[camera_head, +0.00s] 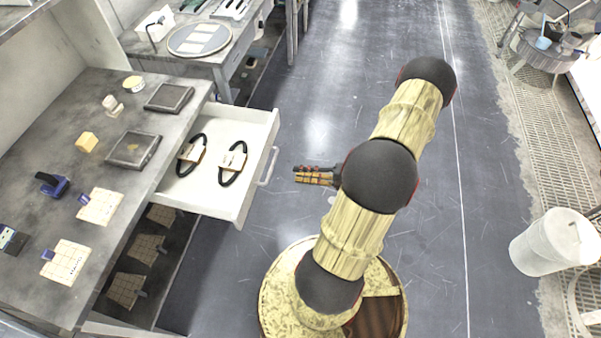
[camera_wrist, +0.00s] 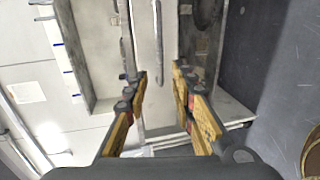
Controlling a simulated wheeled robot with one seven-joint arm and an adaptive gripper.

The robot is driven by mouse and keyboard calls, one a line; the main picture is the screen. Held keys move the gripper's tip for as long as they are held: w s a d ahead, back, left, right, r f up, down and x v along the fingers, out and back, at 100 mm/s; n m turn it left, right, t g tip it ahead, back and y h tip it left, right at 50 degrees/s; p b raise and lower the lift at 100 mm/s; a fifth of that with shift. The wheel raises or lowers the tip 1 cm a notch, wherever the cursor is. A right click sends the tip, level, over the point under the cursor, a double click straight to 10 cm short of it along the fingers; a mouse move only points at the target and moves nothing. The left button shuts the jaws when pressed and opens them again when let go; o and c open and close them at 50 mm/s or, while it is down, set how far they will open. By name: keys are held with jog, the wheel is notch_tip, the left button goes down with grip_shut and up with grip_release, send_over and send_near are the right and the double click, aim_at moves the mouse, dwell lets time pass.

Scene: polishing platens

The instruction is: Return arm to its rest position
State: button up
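My gripper (camera_head: 298,175) hangs over the floor to the right of the open drawer, pointing toward its handle (camera_head: 269,166). In the head view a gap shows between the fingertips and the handle. In the wrist view my gripper (camera_wrist: 160,80) has its two yellow-and-black fingers spread apart, with nothing between the tips. My arm reaches from my round base at the bottom up to the upper right and bends back down. Part of my wrist is hidden behind a dark arm joint.
The grey workbench (camera_head: 150,205) on the left carries plates and small blocks. A white bin (camera_head: 550,245) stands at right. The floor (camera_head: 340,60) behind my arm is clear.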

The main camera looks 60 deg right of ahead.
dwell(0.4)
jog(key=s+a+n+g+y, duration=0.3)
jog(key=s+a+n+g, duration=0.35)
jog(key=n, duration=0.75)
jog(key=w+a+r+n+g+h, duration=0.2)
jog(key=a+r+n+h, duration=0.15)
jog(key=r+n, duration=0.55)
jog(key=w+a+r+n+g+h, duration=0.25)
jog(key=a+r+n, duration=0.35)
jog(key=n, duration=0.5)
jog(key=w+a+r+n+g+h, duration=0.1)
jog(key=a+r+n+g+h, duration=0.15)
jog(key=r+n, duration=0.7)
jog(key=w+a+r+n+t, duration=0.1)
jog(key=a+r+n+t, duration=0.3)
jog(key=a+r, duration=0.6)
jog(key=a+n, duration=0.2)
jog(key=a, duration=0.1)
jog(key=shift+w+r, duration=0.35)
jog(key=shift+r, duration=0.05)
